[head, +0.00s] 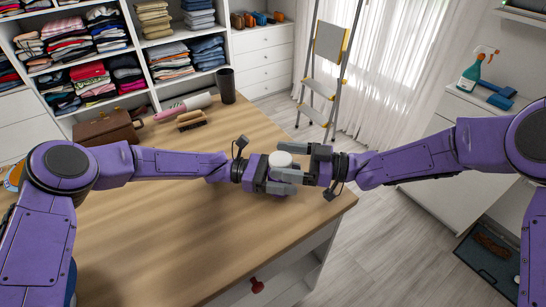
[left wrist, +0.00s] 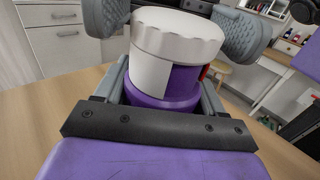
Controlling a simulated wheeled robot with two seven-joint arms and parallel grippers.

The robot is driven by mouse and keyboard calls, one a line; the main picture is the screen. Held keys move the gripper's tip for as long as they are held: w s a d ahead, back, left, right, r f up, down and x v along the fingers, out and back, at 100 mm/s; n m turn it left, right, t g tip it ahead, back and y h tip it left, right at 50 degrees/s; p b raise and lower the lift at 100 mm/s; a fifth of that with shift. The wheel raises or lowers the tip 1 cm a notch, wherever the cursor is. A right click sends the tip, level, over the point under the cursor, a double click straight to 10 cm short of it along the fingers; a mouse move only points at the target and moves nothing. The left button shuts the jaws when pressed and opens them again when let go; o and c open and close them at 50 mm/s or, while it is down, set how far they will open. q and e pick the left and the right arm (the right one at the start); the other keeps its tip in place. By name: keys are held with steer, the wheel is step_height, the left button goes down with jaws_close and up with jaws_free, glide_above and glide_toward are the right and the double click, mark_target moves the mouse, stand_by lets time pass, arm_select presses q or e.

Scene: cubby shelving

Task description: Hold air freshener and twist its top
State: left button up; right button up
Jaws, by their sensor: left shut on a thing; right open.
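In the left wrist view the top (left wrist: 178,38) and the purple body (left wrist: 163,96) show close up. My left gripper (head: 277,174) is shut on the air freshener's body. My right gripper (head: 298,164) is open, facing it from the right, its fingers near the white top. Whether they touch the top cannot be told. The grey fingers hide much of the body in the head view.
The wooden table (head: 170,230) is clear in front. A brown bag (head: 108,130), brush (head: 191,120), pink-and-white roller (head: 183,106) and dark cup (head: 227,86) stand at its back. A ladder (head: 318,88) is beyond. A spray bottle (head: 470,72) stands on the right cabinet.

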mark_target(273, 157)
steer(key=a, duration=0.3)
steer(key=shift+w+a, duration=0.1)
steer(key=shift+w, duration=0.15)
steer(key=shift+c, duration=0.3)
steer(key=c, duration=0.9)
